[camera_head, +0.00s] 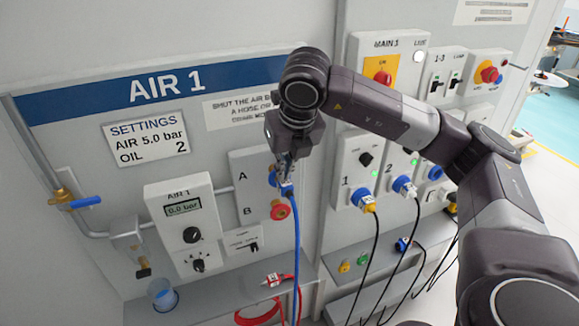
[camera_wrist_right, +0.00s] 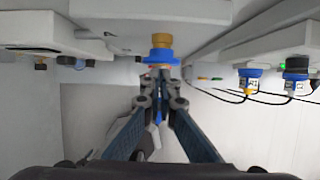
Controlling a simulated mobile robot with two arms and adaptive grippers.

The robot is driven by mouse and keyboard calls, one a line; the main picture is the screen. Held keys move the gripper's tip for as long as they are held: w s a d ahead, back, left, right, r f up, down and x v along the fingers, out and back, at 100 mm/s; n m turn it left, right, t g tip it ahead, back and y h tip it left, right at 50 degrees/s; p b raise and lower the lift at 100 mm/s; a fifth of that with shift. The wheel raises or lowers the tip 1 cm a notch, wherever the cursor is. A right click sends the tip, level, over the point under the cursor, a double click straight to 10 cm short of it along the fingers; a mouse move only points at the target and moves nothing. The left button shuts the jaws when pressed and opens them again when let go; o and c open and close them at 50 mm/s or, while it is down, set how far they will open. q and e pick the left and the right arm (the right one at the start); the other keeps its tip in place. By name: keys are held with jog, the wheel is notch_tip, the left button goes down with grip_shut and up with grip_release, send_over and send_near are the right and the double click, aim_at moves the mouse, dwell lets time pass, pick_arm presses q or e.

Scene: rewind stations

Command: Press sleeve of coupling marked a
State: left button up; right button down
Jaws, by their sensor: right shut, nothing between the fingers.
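The coupling marked A (camera_head: 272,177) is on the grey A/B panel, mostly hidden behind my right gripper (camera_head: 285,172). In the right wrist view a coupling with a blue sleeve (camera_wrist_right: 161,57) and brass end stands just beyond the shut, empty fingertips (camera_wrist_right: 159,76). I cannot tell whether the fingertips touch the sleeve. A blue hose (camera_head: 296,245) with a labelled plug (camera_head: 287,190) hangs down from beside the fingertips. The coupling marked B (camera_head: 279,210), with a red ring, is just below. My left gripper is not in view.
A shelf (camera_head: 205,302) below carries a blue cup (camera_head: 162,293) and a red hose with its plug (camera_head: 277,279). The AIR 1 regulator box (camera_head: 188,220) stands out at left. Electrical sockets with blue plugs (camera_head: 362,198) and black cables are at right.

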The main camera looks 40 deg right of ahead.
jog(key=shift+w+d+f, duration=0.1)
jog(key=shift+w, duration=0.2)
jog(key=shift+s, duration=0.15)
